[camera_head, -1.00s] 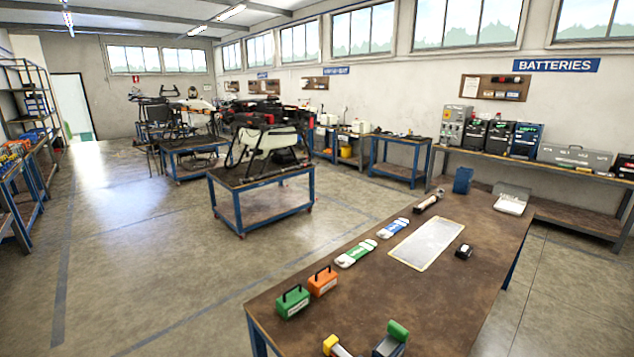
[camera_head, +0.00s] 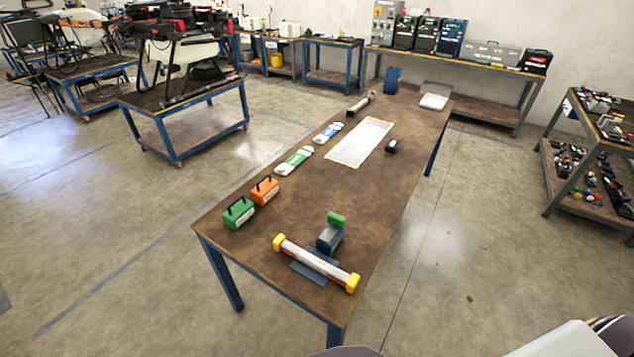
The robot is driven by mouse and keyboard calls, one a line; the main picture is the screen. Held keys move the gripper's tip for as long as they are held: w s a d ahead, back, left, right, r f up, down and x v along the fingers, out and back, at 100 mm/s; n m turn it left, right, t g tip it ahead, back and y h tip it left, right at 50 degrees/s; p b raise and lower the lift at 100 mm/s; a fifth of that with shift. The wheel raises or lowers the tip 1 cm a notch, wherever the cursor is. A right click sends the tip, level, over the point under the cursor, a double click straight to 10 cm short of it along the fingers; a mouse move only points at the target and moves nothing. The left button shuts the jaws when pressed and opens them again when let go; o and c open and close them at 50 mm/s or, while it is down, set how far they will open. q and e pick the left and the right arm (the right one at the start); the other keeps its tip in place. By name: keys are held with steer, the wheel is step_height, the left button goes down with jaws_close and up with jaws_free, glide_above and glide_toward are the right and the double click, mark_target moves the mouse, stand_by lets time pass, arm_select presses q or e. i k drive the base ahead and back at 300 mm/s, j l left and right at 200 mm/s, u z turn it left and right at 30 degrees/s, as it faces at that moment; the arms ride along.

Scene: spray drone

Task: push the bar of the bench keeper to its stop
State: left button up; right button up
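On the near end of the brown bench (camera_head: 300,215) lies a pale bar with yellow end blocks (camera_head: 318,264), set slantwise across a flat dark blue plate (camera_head: 300,268). Just behind it stands a small blue-grey block (camera_head: 329,238) with a green knob (camera_head: 337,219) on top. I take these to be the bench keeper, but cannot tell which part is its sliding bar or where its stop is. Neither of my grippers is in view.
A green case (camera_head: 239,213) and an orange case (camera_head: 265,190) stand at the bench's left edge. Farther back are green-white and blue-white packs, a pale mat (camera_head: 345,158) and a small black item (camera_head: 392,146). A shelf table (camera_head: 560,165) stands at right; floor between is clear.

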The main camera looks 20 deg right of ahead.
mark_target(335, 221)
steer(key=k+l+u, duration=0.15)
steer(key=l, duration=0.15)
steer(key=l+u, duration=0.1)
steer(key=l, duration=0.25)
steer(key=k+l+u, duration=0.15)
steer(key=l, duration=0.15)
steer(key=k+l+u, duration=0.15)
steer(key=l, duration=0.3)
steer(key=l+u, duration=0.2)
steer(key=l, duration=0.2)
steer(key=k+l+u, duration=0.15)
steer(key=l, duration=0.25)
steer(key=l+u, duration=0.4)
steer(key=l, duration=0.7)
steer(key=i+l+u, duration=0.1)
steer(key=l+u, duration=0.2)
steer(key=l, duration=0.4)
steer(key=l+u, duration=0.25)
steer(key=l, duration=0.45)
steer(key=k+l+z, duration=0.2)
steer(key=k+z, duration=0.2)
steer(key=k+l, duration=0.05)
steer(key=k, duration=0.1)
